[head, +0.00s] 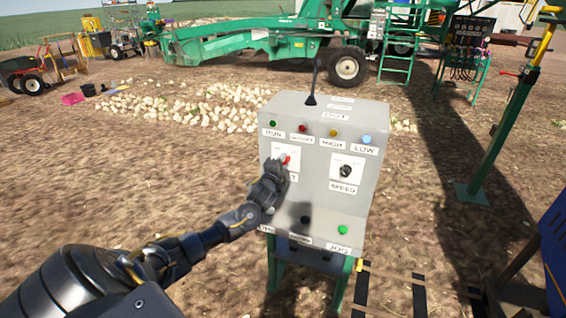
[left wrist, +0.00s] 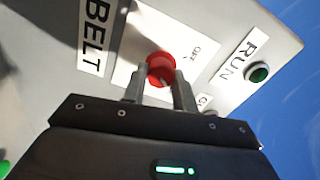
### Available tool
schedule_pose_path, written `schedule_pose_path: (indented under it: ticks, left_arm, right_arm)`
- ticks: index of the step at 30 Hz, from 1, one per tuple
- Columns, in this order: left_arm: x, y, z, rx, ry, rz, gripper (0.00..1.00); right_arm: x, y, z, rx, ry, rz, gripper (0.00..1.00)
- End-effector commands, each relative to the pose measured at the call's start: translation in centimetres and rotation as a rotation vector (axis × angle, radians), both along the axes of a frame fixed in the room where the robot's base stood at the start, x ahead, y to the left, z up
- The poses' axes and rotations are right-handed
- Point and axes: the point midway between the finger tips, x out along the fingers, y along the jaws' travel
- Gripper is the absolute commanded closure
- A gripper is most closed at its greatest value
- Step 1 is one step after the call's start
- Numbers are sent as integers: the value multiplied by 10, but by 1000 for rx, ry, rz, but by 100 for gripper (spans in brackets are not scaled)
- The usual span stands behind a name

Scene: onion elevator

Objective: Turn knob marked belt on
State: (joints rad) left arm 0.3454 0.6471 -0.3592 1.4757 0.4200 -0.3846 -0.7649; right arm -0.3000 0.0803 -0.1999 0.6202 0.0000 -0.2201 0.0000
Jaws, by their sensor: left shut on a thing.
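The belt knob (head: 286,159) is a red knob on a white plate at the left of the grey control box (head: 318,215). In the left wrist view the red knob (left wrist: 161,67) sits beside the BELT label (left wrist: 92,37), with an OFF mark near it. My left gripper (head: 279,170) is at the knob, its two fingers (left wrist: 160,85) shut on it from either side. In the head view the gripper covers part of the knob and its label. The knob's pointer direction is hard to tell. My right gripper is not in view.
A black SPEED knob (head: 346,171) is on the right of the box. Several lights line its top, and a green JOG button (head: 343,229) is below. A green post (head: 497,140) stands at right. A blue panel (head: 553,245) is at the lower right.

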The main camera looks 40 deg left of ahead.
Motion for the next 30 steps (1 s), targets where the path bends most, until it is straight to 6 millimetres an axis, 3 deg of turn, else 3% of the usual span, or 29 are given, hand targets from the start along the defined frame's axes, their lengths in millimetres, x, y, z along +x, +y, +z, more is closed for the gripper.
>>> schedule_pose_path:
  ticks: [12, 29, 30]
  left_arm:
    - [0, 0, 0, 175, 61, -1, 95]
    - [0, 0, -1, 199, 69, -1, 95]
    - [0, 0, -1, 198, 69, -1, 68]
  right_arm:
    - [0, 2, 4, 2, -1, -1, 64]
    - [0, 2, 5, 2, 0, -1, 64]
    - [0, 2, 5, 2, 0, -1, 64]
